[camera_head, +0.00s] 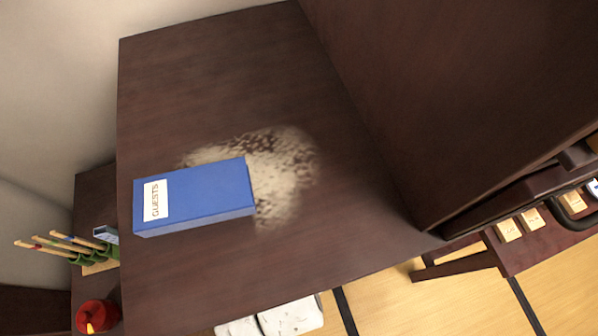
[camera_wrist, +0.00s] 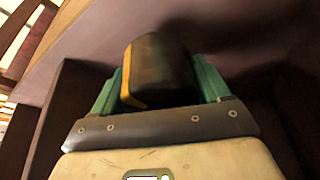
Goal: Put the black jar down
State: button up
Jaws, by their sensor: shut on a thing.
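The black jar (camera_wrist: 168,68) shows in the wrist view, dark with a yellow-orange band down its left side. My gripper (camera_wrist: 158,78) has its green fingers on either side of the jar and is shut on it. A dark brown wooden surface lies beyond the jar; I cannot tell whether the jar touches it. Neither the jar nor my gripper shows in the head view.
A blue box (camera_head: 205,196) labelled GUESTS lies on the dark wooden top (camera_head: 215,85), beside a pale worn patch (camera_head: 285,165). The top's far part is bare. A tall dark panel (camera_head: 440,90) stands at right. A red round thing (camera_head: 97,316) is lower left.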

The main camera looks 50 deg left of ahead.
jog(key=w+a+p, duration=0.1)
jog(key=w+a, duration=0.5)
jog(key=shift+w+a, duration=0.35)
jog(key=shift+f+p, duration=0.3)
jog(key=shift+f, duration=1.45)
jog(key=o, duration=1.2)
jog(key=shift+f, duration=0.15)
jog(key=shift+c, duration=0.2)
jog(key=v, duration=0.4)
jog(key=shift+r, duration=0.35)
jog(key=s+d, duration=0.3)
jog(key=s+d+b, duration=0.1)
jog(key=s+d, duration=0.1)
jog(key=d, duration=0.1)
jog(key=s+d+b, duration=0.1)
jog(key=s+d, duration=0.1)
jog(key=s, duration=0.1)
jog(key=shift+s+d+r, duration=0.3)
jog(key=shift+s+d, duration=0.05)
jog(key=shift+d, duration=0.05)
